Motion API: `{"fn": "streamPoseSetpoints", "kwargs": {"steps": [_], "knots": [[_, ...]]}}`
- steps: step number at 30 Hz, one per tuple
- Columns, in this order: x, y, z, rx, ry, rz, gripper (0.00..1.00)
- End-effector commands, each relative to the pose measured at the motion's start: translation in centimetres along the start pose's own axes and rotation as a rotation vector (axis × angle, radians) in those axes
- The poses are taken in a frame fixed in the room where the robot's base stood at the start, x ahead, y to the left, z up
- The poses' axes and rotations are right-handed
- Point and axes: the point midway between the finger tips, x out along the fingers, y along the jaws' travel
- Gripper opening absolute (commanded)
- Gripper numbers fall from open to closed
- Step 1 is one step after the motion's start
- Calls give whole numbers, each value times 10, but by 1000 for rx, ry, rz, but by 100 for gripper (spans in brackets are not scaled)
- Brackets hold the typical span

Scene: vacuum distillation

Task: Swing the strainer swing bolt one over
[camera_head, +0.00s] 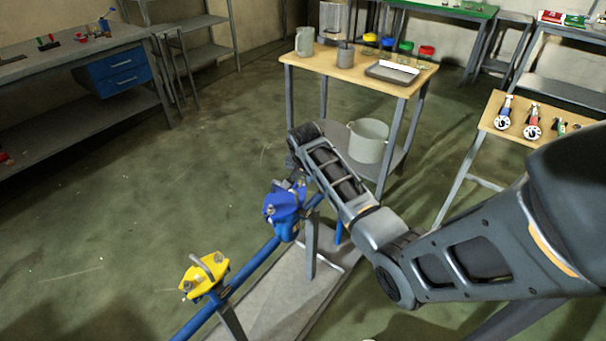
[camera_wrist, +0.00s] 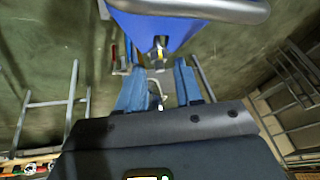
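The blue strainer (camera_head: 284,206) sits on a blue pipe, partly covered by the end of my arm in the head view. In the wrist view its blue body (camera_wrist: 165,28) fills the top, with a thick grey handle (camera_wrist: 215,8) across it. A small metal bolt (camera_wrist: 160,45) shows at the strainer's lower edge; I cannot tell if it is swing bolt one. My gripper (camera_wrist: 159,76) has its two blue fingers apart, just below the bolt in the wrist view. Nothing is visibly clamped between them. In the head view the fingers are hard to make out.
A yellow strainer cover (camera_head: 207,274) with a grey handle stands on the same blue pipe (camera_head: 255,262), at the front left. A wooden-topped table (camera_head: 335,72) with vessels stands behind my arm, a grey bucket (camera_head: 368,140) on its lower shelf. The floor left of the pipe is clear.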

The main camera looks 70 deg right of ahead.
Motion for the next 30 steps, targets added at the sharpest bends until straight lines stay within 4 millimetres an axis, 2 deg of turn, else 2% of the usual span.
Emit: {"fn": "streamPoseSetpoints", "kwargs": {"steps": [10,21,30], "knots": [[4,0,0,1,0,-1,34],[4,0,0,1,0,0,0],[7,3,-5,19,-56,-13,0]]}}
